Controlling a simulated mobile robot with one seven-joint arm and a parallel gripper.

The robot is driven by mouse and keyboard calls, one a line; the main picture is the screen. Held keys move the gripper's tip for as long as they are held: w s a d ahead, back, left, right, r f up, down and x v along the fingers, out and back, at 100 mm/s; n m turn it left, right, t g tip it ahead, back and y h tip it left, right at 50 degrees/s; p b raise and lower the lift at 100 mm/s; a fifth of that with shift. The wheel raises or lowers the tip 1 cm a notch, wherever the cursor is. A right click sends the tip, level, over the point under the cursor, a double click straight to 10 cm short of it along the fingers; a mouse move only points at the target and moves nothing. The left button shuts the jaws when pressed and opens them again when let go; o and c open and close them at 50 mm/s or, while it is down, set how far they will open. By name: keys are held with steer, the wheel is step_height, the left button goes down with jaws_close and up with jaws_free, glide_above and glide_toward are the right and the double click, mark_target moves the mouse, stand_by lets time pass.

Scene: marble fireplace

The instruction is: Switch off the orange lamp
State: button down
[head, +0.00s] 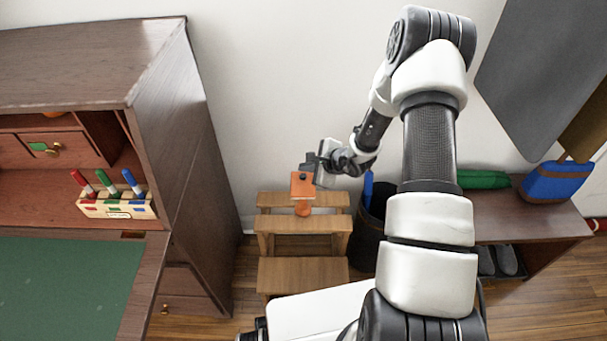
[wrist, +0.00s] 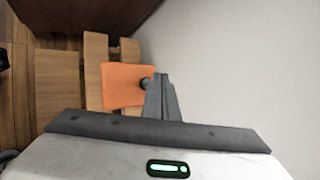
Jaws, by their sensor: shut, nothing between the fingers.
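The orange lamp (head: 303,187) stands on the top of a wooden step stool (head: 277,199). It has a square orange shade with a dark round knob on it. In the wrist view the lamp's orange shade (wrist: 124,87) lies just left of my gripper's fingers. My gripper (head: 308,167) is shut and empty, at the back of the lamp's shade. In the wrist view the shut fingertips (wrist: 161,80) are right beside the dark knob (wrist: 146,84); I cannot tell whether they touch it. Whether the lamp is lit is not clear.
A brown desk cabinet (head: 190,150) stands on the left, with a holder of colored markers (head: 117,207). A dark bin (head: 368,235) stands right of the stool. A bench (head: 520,223) with a blue bag (head: 556,183) is further right. The white wall is close behind.

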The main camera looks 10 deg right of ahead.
mark_target(306, 180)
step_height(306, 180, up, 5)
steer(key=shift+f+p, duration=0.15)
steer(key=shift+p, duration=0.55)
